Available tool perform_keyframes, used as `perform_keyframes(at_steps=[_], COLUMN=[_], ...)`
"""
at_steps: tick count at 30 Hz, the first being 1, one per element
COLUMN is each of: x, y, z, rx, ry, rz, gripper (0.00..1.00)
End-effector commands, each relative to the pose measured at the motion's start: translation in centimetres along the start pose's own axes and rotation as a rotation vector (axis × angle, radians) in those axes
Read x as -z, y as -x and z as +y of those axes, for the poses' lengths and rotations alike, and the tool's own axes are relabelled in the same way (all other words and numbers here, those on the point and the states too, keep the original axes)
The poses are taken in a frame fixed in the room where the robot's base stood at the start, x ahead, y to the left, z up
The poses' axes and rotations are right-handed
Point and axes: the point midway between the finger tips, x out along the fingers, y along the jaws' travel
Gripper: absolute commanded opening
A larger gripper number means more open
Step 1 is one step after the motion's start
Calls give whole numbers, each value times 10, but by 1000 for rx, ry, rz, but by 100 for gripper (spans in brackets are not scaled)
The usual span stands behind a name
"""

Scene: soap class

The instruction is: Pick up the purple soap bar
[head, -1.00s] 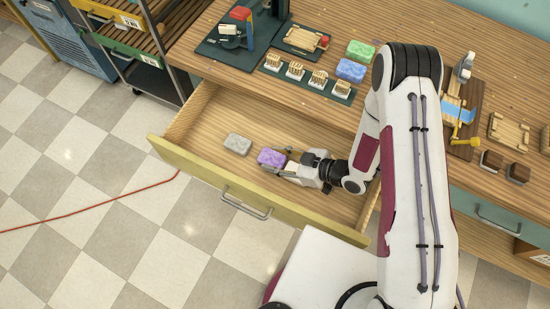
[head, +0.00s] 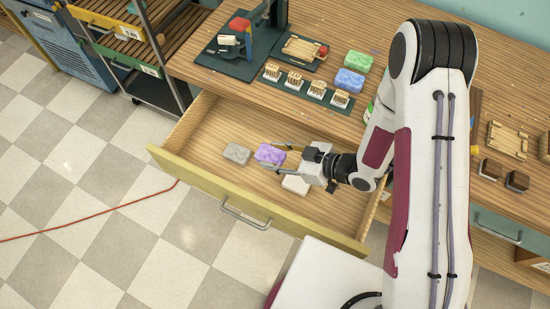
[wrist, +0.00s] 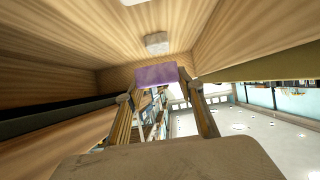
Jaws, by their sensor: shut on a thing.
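The purple soap bar (head: 270,153) is between the fingertips of my gripper (head: 281,157), over the open drawer (head: 205,182). My gripper is shut on it. In the wrist view the purple bar (wrist: 156,75) spans the tips of both fingers, and my gripper (wrist: 160,92) shows below it. The bar appears raised a little above the drawer floor. A grey soap bar (head: 237,153) lies in the drawer to its left, apart from it. A white bar (head: 296,184) lies in the drawer beneath my gripper, partly hidden by it.
The drawer's yellow front (head: 260,214) and side walls surround the space around my gripper. On the worktop above are a green soap bar (head: 358,62), a blue soap bar (head: 349,80) and a dark tray (head: 305,90) with several small blocks. The drawer's left part is clear.

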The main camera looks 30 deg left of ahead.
Motion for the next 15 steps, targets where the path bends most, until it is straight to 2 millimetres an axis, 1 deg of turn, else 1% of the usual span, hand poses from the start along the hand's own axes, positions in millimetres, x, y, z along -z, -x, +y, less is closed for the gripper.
perform_keyframes(at_steps=[6,15], x=[7,7], y=[4,4], z=[0,0], rx=[0,0], ry=[0,-1], rz=[0,0], gripper=[14,14])
